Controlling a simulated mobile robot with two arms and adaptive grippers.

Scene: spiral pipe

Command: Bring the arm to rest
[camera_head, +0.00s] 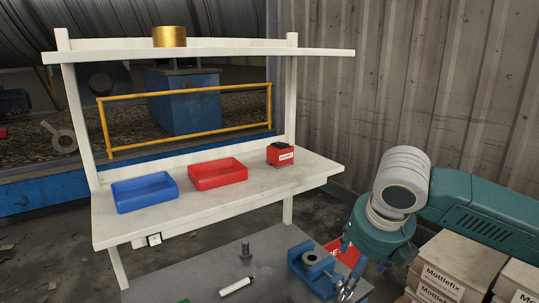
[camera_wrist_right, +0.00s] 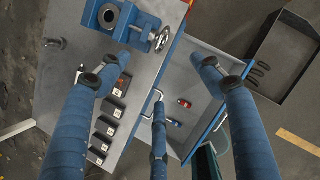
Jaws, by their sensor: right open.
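My right arm (camera_head: 480,210) reaches in from the right in the head view. Its gripper (camera_head: 363,258) hangs beside the blue vise (camera_head: 312,267), above the grey bench. In the right wrist view the gripper's blue fingers (camera_wrist_right: 165,72) are spread apart with nothing between them. The vise also shows there near the top (camera_wrist_right: 118,20), beyond the left finger and apart from it as far as I can tell. My left gripper is in neither view.
The grey bench (camera_head: 205,267) carries a bolt (camera_head: 245,249) and a white cylinder (camera_head: 237,286). A white shelf table (camera_head: 240,200) behind holds a blue tray (camera_head: 145,192), a red tray (camera_head: 217,174) and a red box (camera_head: 281,153). Mottlefix boxes (camera_head: 460,265) stand lower right. An open drawer (camera_wrist_right: 190,100) shows below.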

